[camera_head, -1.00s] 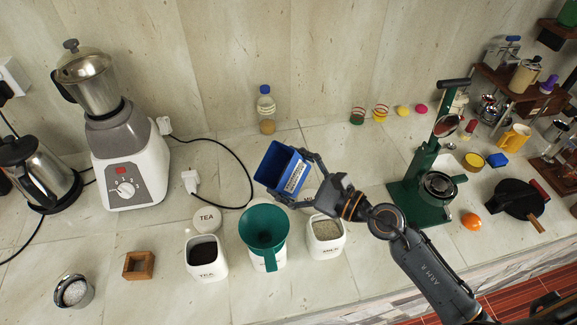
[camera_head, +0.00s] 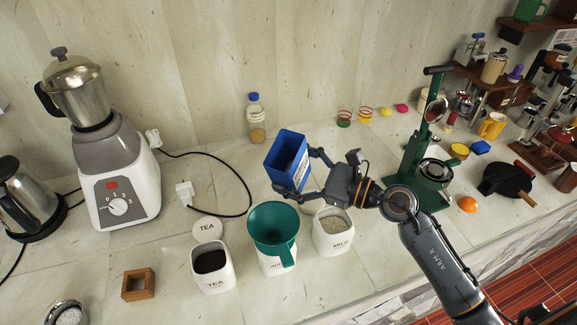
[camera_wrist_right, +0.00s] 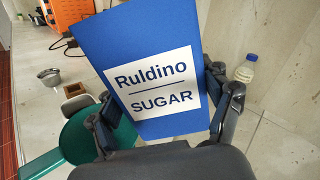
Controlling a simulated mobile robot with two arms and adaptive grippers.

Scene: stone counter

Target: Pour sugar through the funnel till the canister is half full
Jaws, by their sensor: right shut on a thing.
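A green funnel (camera_head: 272,226) sits in the mouth of a white canister (camera_head: 277,262), below and slightly left of the box; the funnel also shows in the right wrist view (camera_wrist_right: 85,137). The funnel hides the canister's inside, so its fill level cannot be seen. No stream of sugar shows. My left gripper is not in view.
A white tea canister (camera_head: 213,275) stands left of the funnel, and another white canister (camera_head: 333,238) with pale contents stands right. A blender (camera_head: 115,180), a bottle (camera_head: 256,120) and a green press (camera_head: 420,170) stand around. A wooden square (camera_head: 138,285) lies front left.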

